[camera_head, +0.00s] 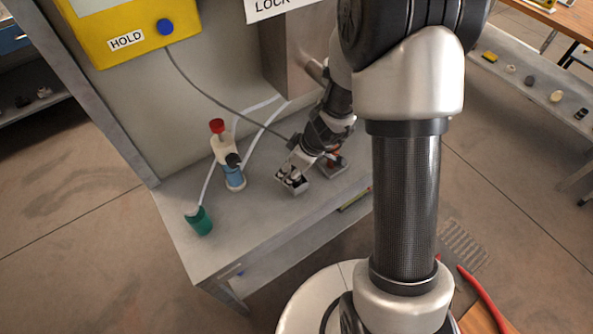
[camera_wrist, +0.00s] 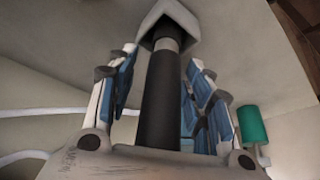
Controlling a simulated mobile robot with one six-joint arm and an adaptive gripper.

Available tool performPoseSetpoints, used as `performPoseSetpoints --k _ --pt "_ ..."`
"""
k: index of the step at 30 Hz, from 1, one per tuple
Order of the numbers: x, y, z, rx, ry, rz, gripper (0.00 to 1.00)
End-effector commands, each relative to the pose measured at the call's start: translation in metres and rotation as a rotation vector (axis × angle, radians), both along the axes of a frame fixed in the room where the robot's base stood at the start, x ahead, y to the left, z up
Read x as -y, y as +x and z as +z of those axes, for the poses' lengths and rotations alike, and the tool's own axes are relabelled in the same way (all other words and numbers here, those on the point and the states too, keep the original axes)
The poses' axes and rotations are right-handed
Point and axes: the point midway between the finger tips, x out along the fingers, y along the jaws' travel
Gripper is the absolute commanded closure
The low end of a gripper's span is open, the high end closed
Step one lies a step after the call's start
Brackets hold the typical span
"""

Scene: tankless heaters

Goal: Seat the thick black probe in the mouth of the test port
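The thick black probe (camera_wrist: 160,100) stands between my fingers in the wrist view. Its grey metal end reaches into a pale angular piece (camera_wrist: 170,19) beyond the fingertips. My gripper (camera_wrist: 164,60) has its blue-padded fingers on both sides of the probe, with a clear gap on the left and a narrow one on the right. In the head view my gripper (camera_head: 293,176) is low over the bench, and the probe cannot be made out there. A white fitting with a red knob (camera_head: 217,126), black side mouth (camera_head: 233,160) and blue lower part stands left of it, apparently the test port.
A green cup (camera_head: 200,221) stands near the bench's front left; it also shows in the wrist view (camera_wrist: 252,125). A grey cable runs from the yellow HOLD box (camera_head: 120,30) toward my gripper. White hoses cross behind the fitting. A metal cabinet (camera_head: 297,60) rises behind.

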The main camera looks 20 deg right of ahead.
Motion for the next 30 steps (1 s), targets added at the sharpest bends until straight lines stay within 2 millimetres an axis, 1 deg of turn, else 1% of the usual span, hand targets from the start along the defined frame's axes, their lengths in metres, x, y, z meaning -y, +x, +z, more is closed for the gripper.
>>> performPoseSetpoints --k 2,19,30 --pt "0.0001 -0.0001 0.0001 0.000 0.000 0.000 0.61" --pt "0.0002 -0.0002 0.0001 0.000 0.000 -0.001 0.99" --pt "0.0002 0.0001 0.0029 0.001 0.001 0.000 1.00"
